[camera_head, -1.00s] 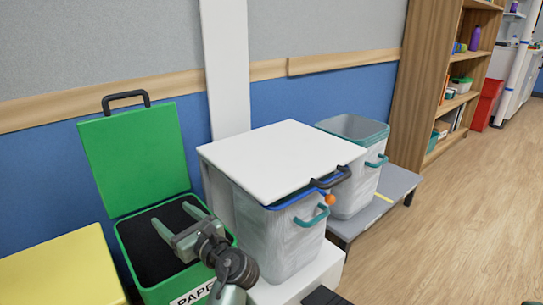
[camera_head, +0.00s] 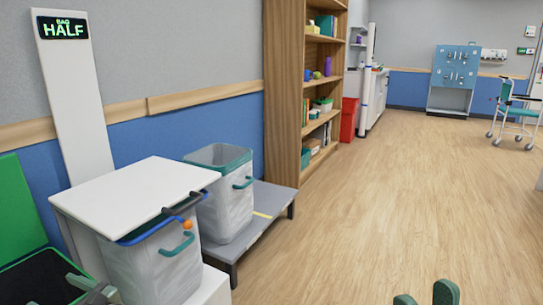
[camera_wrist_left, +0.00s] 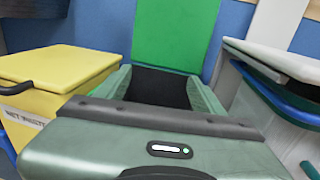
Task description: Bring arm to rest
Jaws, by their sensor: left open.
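My left gripper (camera_head: 92,287) shows only in part at the lower left of the head view, over the open green bin (camera_head: 22,272). In the left wrist view its two fingers (camera_wrist_left: 160,92) stand apart with nothing between them, in front of the dark inside of the green bin, whose raised lid (camera_wrist_left: 172,35) is behind. My right gripper (camera_head: 425,296) is at the bottom edge of the head view. Its two green fingertips are apart and nothing shows between them. The rest of it is cut off.
A white-lidded bin (camera_head: 140,192) stands beside the green one. An open bin (camera_head: 222,205) stands on a grey platform (camera_head: 265,212). In the left wrist view a yellow-lidded bin (camera_wrist_left: 62,68) is at the left. A bookcase (camera_head: 284,85) is farther back. The wooden floor (camera_head: 390,190) is clear.

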